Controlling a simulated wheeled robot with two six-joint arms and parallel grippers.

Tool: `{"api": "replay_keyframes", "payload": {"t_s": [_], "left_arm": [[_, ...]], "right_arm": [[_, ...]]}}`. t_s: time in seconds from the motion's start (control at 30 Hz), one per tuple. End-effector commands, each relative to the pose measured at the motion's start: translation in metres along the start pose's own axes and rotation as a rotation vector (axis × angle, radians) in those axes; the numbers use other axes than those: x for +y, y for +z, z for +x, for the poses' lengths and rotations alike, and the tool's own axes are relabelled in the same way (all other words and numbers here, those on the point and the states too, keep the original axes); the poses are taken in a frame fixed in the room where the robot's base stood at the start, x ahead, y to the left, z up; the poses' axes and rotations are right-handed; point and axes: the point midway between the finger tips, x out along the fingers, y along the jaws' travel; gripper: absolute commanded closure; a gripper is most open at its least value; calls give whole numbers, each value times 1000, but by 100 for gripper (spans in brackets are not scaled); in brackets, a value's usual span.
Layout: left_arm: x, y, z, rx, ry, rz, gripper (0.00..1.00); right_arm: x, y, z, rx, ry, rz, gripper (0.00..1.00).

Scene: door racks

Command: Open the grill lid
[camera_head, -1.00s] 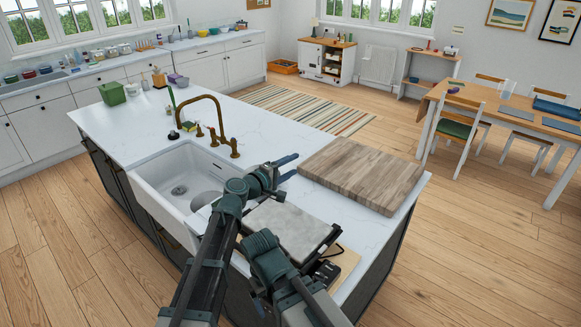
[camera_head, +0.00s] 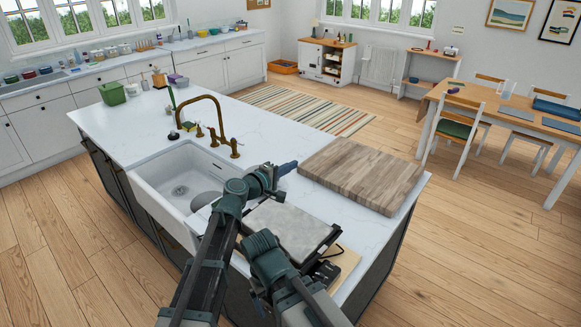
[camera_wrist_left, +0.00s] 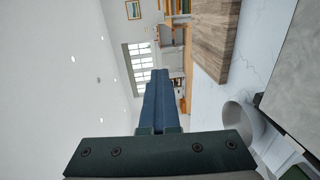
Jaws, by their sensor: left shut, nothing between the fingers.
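The grill is the appliance near the front edge of the island, with a flat grey lid (camera_head: 290,228) that looks closed. Its dark front and base show only in part behind my right arm. My left gripper (camera_head: 287,168) is shut and empty, above the counter just past the lid's far edge and apart from it. Its blue fingers (camera_wrist_left: 160,103) lie together in the left wrist view. The lid's grey edge (camera_wrist_left: 298,85) shows at the right of that view. My right arm is folded in front of the grill, and its fingers cannot be made out.
A thick wooden board (camera_head: 362,175) lies right of the grill on the white island top (camera_head: 262,120). A white sink (camera_head: 178,180) with a brass tap (camera_head: 222,125) is to the left. A light board (camera_head: 345,262) lies by the grill's front. Free counter lies beyond the gripper.

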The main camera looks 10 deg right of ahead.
Motion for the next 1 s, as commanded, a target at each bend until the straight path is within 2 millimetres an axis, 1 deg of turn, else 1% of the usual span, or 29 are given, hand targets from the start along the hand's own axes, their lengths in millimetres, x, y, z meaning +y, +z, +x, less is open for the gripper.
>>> {"api": "replay_keyframes", "payload": {"t_s": [0.6, 0.63, 0.67, 0.7, 0.77, 0.8, 0.93, 1.0], "left_arm": [[0, 0, 0, 0, 0, 0, 100], [0, 0, 0, 0, 0, 0, 97], [0, 0, 0, 0, 0, 0, 92], [0, 0, 0, 0, 0, 0, 85], [0, 0, 0, 0, 0, 0, 74], [0, 0, 0, 0, 0, 0, 67], [0, 0, 0, 0, 0, 0, 43], [0, 0, 0, 0, 0, 0, 43]], "right_arm": [[0, 0, 0, 0, 0, 0, 9], [0, 0, 0, 0, 0, 0, 9], [0, 0, 0, 0, 0, 0, 9], [0, 0, 0, 0, 0, 0, 9], [0, 0, 0, 0, 0, 0, 9], [0, 0, 0, 0, 0, 0, 9], [0, 0, 0, 0, 0, 0, 9], [0, 0, 0, 0, 0, 0, 9]]}}
